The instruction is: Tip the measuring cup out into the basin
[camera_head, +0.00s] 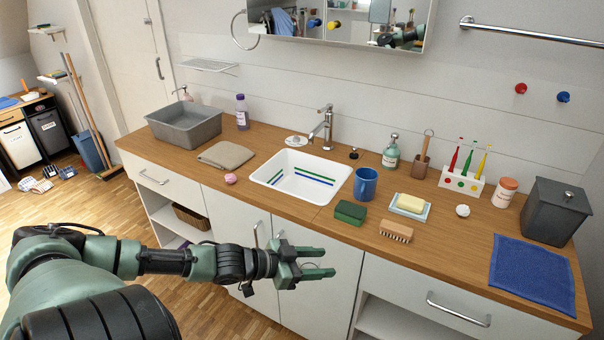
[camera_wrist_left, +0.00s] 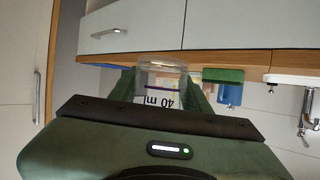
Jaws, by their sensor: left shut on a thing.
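The measuring cup (camera_wrist_left: 162,72) is clear, with dark printed marks, and sits between the fingers of my left gripper in the left wrist view. Its print reads upside down there, as does the room, so the cup looks upright. In the head view my left gripper (camera_head: 318,262) is shut on it, in front of the cabinet doors and below the counter edge; the cup itself is hard to make out there. Its contents cannot be told. The white sink basin (camera_head: 262,178), with green and blue stripes inside, is set in the counter, up and slightly left of the gripper. My right gripper is not in view.
A tap (camera_head: 326,125) stands behind the basin. A blue mug (camera_head: 365,184), green sponge (camera_head: 350,212) and brush (camera_head: 396,231) stand to its right. A pink ball (camera_head: 230,178), cloth (camera_head: 226,155) and grey tub (camera_head: 184,125) are to its left. The counter's front edge lies above my gripper.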

